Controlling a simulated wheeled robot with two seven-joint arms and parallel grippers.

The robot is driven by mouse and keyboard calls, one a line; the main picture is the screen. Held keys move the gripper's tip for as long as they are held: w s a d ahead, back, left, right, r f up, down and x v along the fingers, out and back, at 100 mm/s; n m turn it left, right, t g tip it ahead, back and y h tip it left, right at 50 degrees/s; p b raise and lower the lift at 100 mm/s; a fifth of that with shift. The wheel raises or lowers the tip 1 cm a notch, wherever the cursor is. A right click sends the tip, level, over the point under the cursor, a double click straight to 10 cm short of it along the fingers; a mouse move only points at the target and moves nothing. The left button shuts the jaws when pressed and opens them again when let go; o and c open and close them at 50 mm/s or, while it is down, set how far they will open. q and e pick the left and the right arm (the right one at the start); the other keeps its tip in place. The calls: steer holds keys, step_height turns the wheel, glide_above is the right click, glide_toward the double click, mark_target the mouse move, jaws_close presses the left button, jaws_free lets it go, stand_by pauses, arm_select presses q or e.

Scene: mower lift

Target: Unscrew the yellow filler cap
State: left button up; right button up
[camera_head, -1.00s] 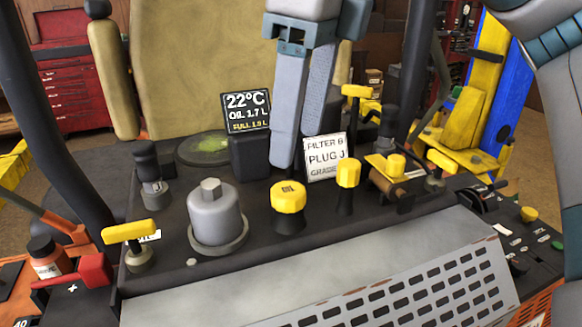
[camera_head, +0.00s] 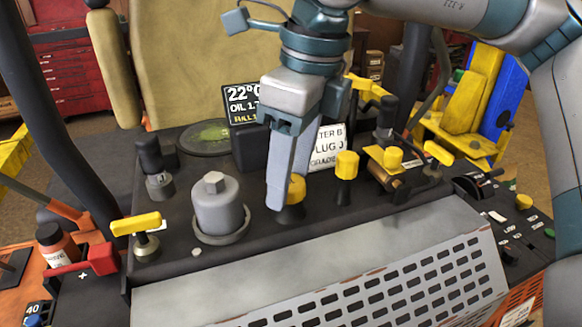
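A yellow cap (camera_head: 297,188) on a dark neck stands on the dark machine deck, just right of the grey filter canister. My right gripper (camera_head: 290,192) points down over this cap. Its near finger covers the cap's left part and its far finger comes down just behind. The fingers look apart, with the cap between them. I cannot tell whether either finger touches it. My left gripper is not in view.
The grey canister (camera_head: 217,207) stands close left of the gripper. Yellow T-handles stand at left (camera_head: 136,224) and right (camera_head: 438,153). A sign (camera_head: 327,148) and a dark display (camera_head: 240,104) stand behind, partly hidden by my gripper. A perforated grey panel (camera_head: 400,262) slopes in front.

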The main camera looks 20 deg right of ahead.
steer(key=c, duration=0.9)
steer(key=n, duration=0.2)
steer(key=shift+n+b, duration=0.35)
steer(key=shift+n, duration=0.05)
steer(key=shift+w+n+g, duration=0.1)
steer(key=shift+n+g, duration=0.3)
steer(key=shift+n, duration=1.4)
steer(key=shift+n+b, duration=0.3)
steer(key=shift+n, duration=0.5)
steer(key=n+g, duration=0.1)
steer(key=n, duration=0.3)
steer(key=shift+w+r+n, duration=0.1)
steer(key=shift+n, duration=0.2)
